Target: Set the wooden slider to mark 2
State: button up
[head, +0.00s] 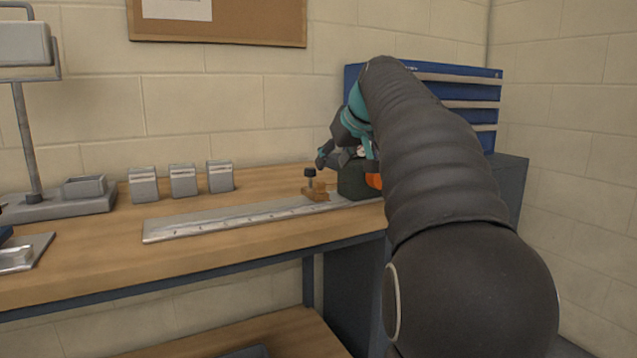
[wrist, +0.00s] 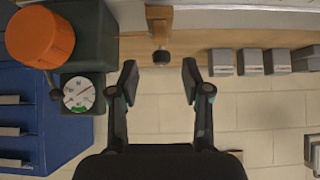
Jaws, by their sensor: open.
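The wooden slider (head: 316,193) with its black knob (head: 310,174) sits toward the right part of a pale metal scale rail (head: 235,217) on the bench. Small marks run along the rail, but their numbers are too small to read. In the wrist view the wooden slider (wrist: 158,14) is at the top middle, its knob (wrist: 161,57) pointing at me. My gripper (wrist: 160,80) is open and empty, its fingertips on either side of the knob's line and apart from it. In the head view my gripper (head: 338,157) is up and right of the knob, partly hidden by my arm.
A dark green box with an orange cap (wrist: 40,37) and a round dial (wrist: 78,94) stands close beside the slider. Blue drawers (head: 458,90) stand behind it. Several grey tubs (head: 183,181) line the bench's back. The rail left of the slider is clear.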

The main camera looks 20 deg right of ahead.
aim_at(320, 181)
jog(key=x, duration=0.9)
jog(key=shift+w+f, duration=0.1)
grip_shut()
